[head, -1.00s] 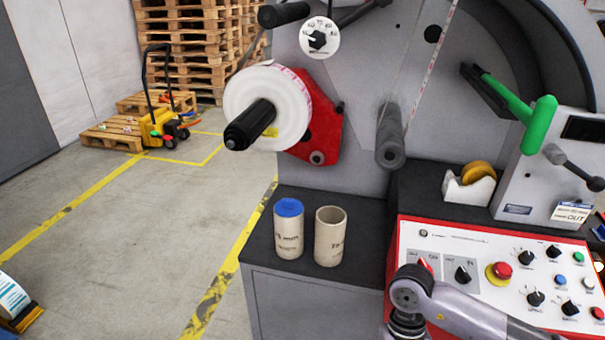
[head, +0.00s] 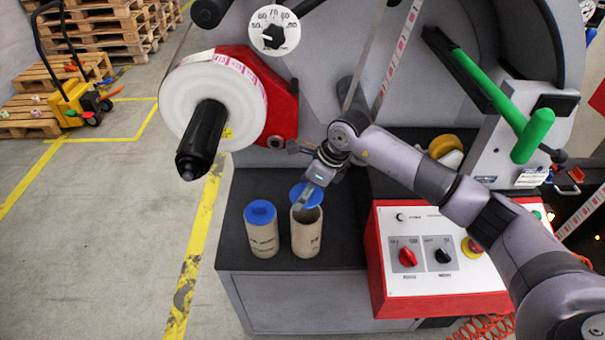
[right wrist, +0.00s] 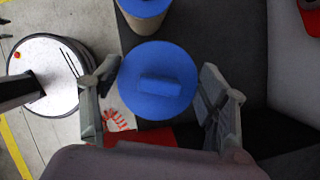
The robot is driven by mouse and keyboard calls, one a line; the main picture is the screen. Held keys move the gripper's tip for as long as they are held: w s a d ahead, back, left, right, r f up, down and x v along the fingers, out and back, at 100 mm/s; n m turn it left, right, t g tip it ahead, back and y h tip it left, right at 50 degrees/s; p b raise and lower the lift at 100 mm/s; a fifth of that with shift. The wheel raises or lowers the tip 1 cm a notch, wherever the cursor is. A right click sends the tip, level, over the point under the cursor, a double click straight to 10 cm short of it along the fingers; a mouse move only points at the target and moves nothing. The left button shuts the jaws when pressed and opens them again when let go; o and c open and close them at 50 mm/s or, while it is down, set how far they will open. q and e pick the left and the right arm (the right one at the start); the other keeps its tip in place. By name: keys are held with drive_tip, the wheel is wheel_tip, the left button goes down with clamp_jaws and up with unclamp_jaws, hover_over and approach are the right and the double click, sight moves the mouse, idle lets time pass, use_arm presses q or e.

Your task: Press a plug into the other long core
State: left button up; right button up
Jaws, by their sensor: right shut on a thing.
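Two long beige cores stand upright side by side on the dark cabinet top. The left core (head: 263,238) has a blue plug (head: 260,212) seated in its top. My right gripper (head: 312,190) is shut on a second blue plug (head: 298,191), at the mouth of the right core (head: 306,238). That plug looks tilted in the head view, and part of the core's dark opening shows below it. In the right wrist view the held plug (right wrist: 158,82) lies between my two fingers and hides the core beneath. My left gripper is out of view.
The label roll (head: 190,105) on its black shaft (head: 202,140) overhangs left of the cores. The red-edged control panel (head: 430,258) stands right of them, under my right arm. Bare cabinet top (head: 235,195) shows behind the left core.

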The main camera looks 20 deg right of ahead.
drive_tip(key=shift+w+d+r, duration=0.1)
drive_tip(key=shift+w+r, duration=0.05)
drive_tip(key=shift+w, duration=0.05)
drive_tip(key=shift+s+f+b, duration=0.1)
drive_tip(key=shift+f+b, duration=0.2)
drive_tip(key=shift+f, duration=0.1)
use_arm(q)
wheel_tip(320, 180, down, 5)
drive_tip(key=b, duration=0.4)
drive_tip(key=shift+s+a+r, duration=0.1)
use_arm(e)
wheel_tip(320, 180, down, 7)
drive_tip(key=shift+r, duration=0.15)
